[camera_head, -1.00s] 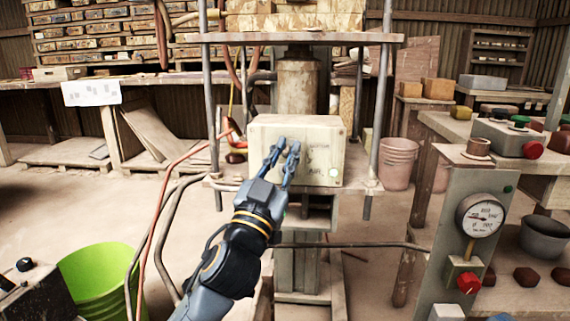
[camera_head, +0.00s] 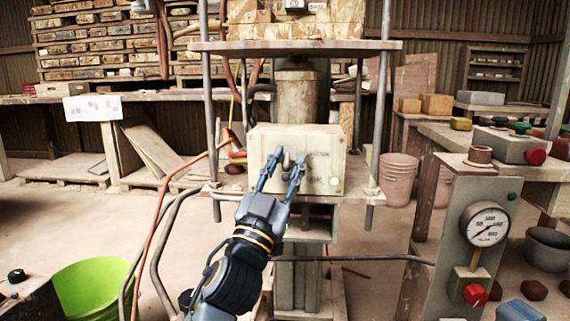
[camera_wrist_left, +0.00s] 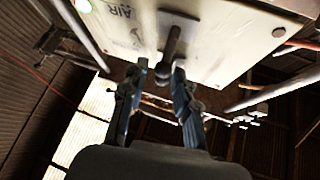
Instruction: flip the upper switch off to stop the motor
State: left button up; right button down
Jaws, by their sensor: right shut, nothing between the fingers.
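The fingers partly hide the box front. My right gripper is in neither view.
A press plate (camera_head: 300,46) and steel rods surround the box. An orange hose (camera_head: 158,215) and dark cables run left of it. A lime bucket (camera_head: 95,290) stands at lower left. A gauge panel (camera_head: 470,200) stands at right.

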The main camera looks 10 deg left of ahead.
dwell(0.3)
pick_arm(q)
jog(key=v, duration=1.2)
